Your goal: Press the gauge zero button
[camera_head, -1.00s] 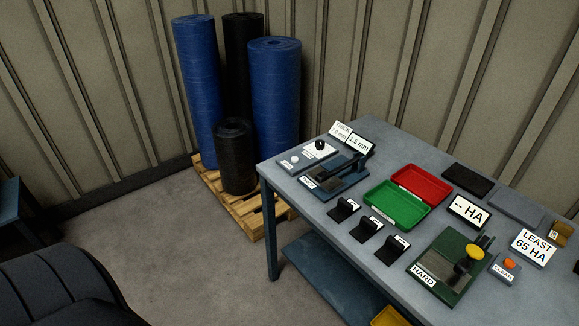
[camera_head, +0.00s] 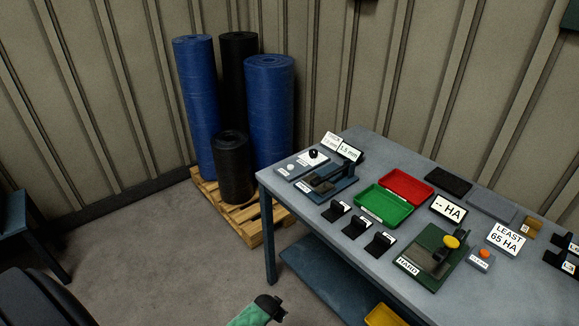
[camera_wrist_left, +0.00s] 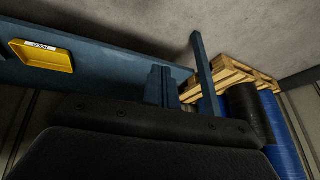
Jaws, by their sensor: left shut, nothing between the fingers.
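The thickness gauge (camera_head: 330,180) is a blue-grey stand at the table's far left corner. Beside it, a small grey box carries a pale round button (camera_head: 290,167), which looks like the gauge zero button; its label is too small to read. Nothing touches it. Behind the gauge a sign reads 1.5 mm. In the head view a green and black part of my arm shows low at the bottom edge, well apart from the button. My right gripper is out of view.
The table (camera_head: 310,215) also holds red and green trays (camera_head: 385,205), several black holders, a green hardness tester (camera_head: 432,262) and an orange button (camera_head: 485,254). A pallet (camera_head: 235,215) with belt rolls stands left of the table. A yellow bin (camera_wrist_left: 42,55) sits below.

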